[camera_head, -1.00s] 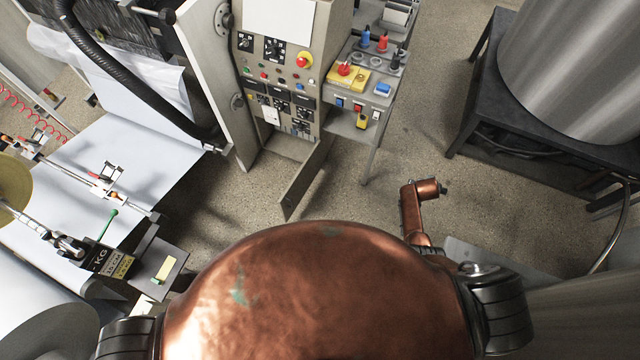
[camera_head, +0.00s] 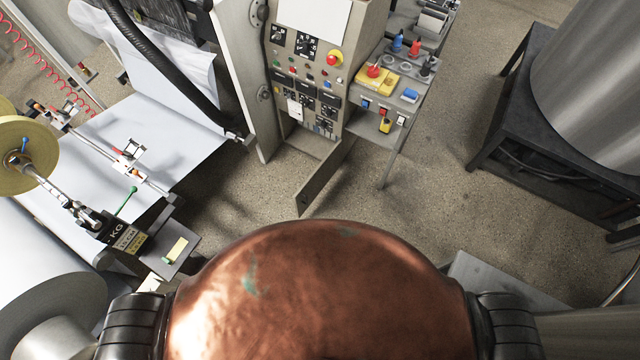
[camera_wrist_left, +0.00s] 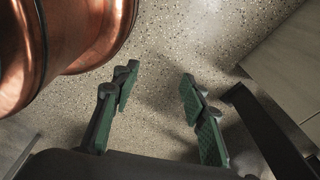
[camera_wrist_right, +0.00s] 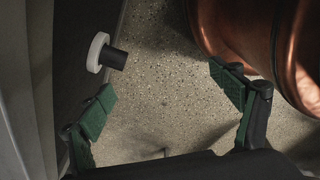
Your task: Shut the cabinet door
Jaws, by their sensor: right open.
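The control cabinet (camera_head: 318,75) stands upright at top centre of the head view. Its door (camera_head: 326,178) is a narrow grey panel low on the cabinet, swung open toward me over the floor. My left gripper (camera_wrist_left: 155,108) is open and empty in the left wrist view, with green pads spread above the speckled floor. My right gripper (camera_wrist_right: 168,105) is also open and empty in the right wrist view, beside a dark panel with a white and black knob (camera_wrist_right: 106,54). Neither gripper shows in the head view. Both are apart from the door.
A shelf of tools and switches (camera_head: 395,90) adjoins the cabinet's right side. A dark stand (camera_head: 545,150) with a metal drum (camera_head: 600,80) is at right. The paper machine with its white web (camera_head: 150,140) fills the left. Speckled floor (camera_head: 400,220) is free between.

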